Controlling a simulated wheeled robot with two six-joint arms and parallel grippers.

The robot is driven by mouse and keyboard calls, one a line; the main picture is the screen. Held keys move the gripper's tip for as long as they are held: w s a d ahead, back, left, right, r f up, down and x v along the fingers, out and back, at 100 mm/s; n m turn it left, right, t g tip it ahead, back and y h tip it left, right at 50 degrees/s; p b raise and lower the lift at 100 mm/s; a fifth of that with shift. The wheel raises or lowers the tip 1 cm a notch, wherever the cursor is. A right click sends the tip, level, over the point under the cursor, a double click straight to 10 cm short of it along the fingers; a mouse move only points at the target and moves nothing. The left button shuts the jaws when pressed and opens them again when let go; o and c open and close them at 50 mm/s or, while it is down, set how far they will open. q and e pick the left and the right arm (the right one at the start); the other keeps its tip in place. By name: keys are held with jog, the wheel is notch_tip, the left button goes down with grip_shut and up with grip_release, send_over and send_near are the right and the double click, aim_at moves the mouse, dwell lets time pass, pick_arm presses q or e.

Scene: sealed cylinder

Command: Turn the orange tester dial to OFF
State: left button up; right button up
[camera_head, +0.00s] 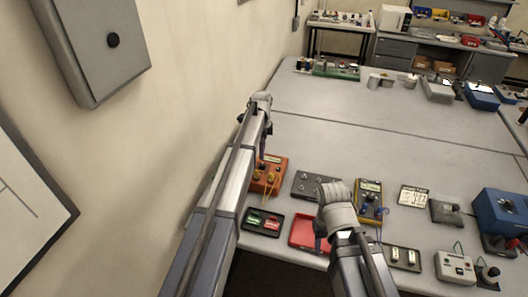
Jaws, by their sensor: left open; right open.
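An orange tester box (270,178) sits on the grey table, with a pale label and dark parts on its top. My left arm covers its left side, and I cannot make out its dial or where it points. A yellow meter (371,188) with a dark dial and blue leads lies further right. My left gripper (254,130) is open, above the table's left edge and over the tester's far side; its fingers are mostly hidden by its own arm. My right gripper (322,236) is open and empty, over the red tray between the tester and the meter.
Near the front are a dark tray with green and red pieces (262,222), a red tray (303,232), a dark panel (307,184) and a blue box (502,213). A wall with a grey cabinet (98,45) stands left. The table's middle (370,130) is clear.

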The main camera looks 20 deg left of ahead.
aim_at(262, 164)
pick_arm(q)
jog(key=shift+s, duration=0.1)
jog(key=shift+f+b, duration=0.55)
jog(key=shift+b, duration=0.2)
notch_tip(262, 164, down, 6)
jog(key=b, duration=0.6)
jog(key=shift+f, duration=0.25)
grip_shut()
